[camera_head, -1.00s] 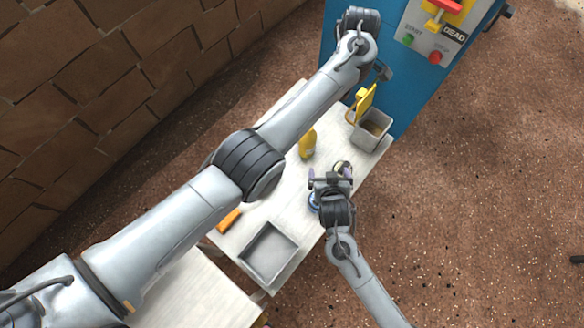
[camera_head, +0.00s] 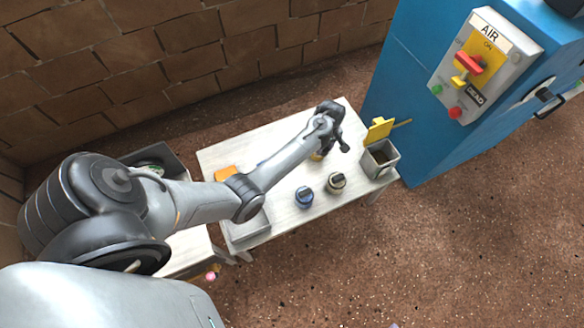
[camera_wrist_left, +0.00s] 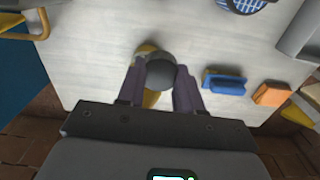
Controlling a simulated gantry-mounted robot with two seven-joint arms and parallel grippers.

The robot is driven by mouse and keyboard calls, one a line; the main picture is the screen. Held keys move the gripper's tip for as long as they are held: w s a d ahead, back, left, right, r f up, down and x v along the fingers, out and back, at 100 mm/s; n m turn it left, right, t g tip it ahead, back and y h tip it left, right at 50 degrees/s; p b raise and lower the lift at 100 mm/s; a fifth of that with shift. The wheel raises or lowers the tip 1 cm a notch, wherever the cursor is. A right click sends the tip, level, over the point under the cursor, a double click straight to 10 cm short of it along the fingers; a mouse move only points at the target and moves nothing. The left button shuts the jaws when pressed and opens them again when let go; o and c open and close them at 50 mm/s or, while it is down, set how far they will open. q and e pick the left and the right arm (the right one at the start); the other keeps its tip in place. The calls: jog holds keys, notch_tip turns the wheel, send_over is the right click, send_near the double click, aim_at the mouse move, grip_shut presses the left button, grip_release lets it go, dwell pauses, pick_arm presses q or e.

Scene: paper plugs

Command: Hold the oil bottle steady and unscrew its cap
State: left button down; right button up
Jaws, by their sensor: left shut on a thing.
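The oil bottle is yellow with a dark round cap. In the left wrist view its cap (camera_wrist_left: 161,71) sits between my left fingers, with the yellow body (camera_wrist_left: 150,98) showing in part behind it. My left gripper (camera_wrist_left: 160,84) is shut on the bottle. In the head view my left gripper (camera_head: 334,140) is at the far part of the table, and only a bit of the yellow bottle (camera_head: 316,156) shows below it. The cap is on the bottle. My right gripper is not clearly in view.
The pale table (camera_head: 285,225) holds a blue jar (camera_head: 304,197) and a dark-lidded jar (camera_head: 336,182). A blue machine (camera_head: 415,100) stands behind.

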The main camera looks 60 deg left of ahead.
pick_arm(q)
jog(key=s+a+f, duration=0.2)
jog(key=s+f, duration=0.1)
jog(key=s, duration=0.3)
pick_arm(e)
jog(key=s+d, duration=0.3)
jog(key=d, duration=0.1)
pick_arm(q)
jog(key=n+b, duration=0.1)
jog(key=b, duration=0.1)
send_near(295, 182)
jog(key=a, duration=0.1)
jog(key=w+a+f, duration=0.1)
jog(key=a+f, duration=0.1)
jog(key=shift+w+a, duration=0.25)
jog(key=shift+a, duration=0.15)
jog(key=shift+a+f+b, duration=0.25)
jog(key=shift+f+b, duration=0.1)
jog(key=shift+f, duration=0.25)
notch_tip(295, 182, down, 3)
jog(key=shift+d+f+b, duration=0.15)
jog(key=shift+f+b, duration=0.05)
jog(key=shift+b, duration=0.85)
pick_arm(e)
notch_tip(295, 182, down, 7)
jog(key=s+m+g, duration=0.1)
jog(key=s, duration=0.1)
jog(key=shift+s+a, duration=0.25)
jog(key=shift+s, duration=0.05)
jog(key=shift+f, duration=0.1)
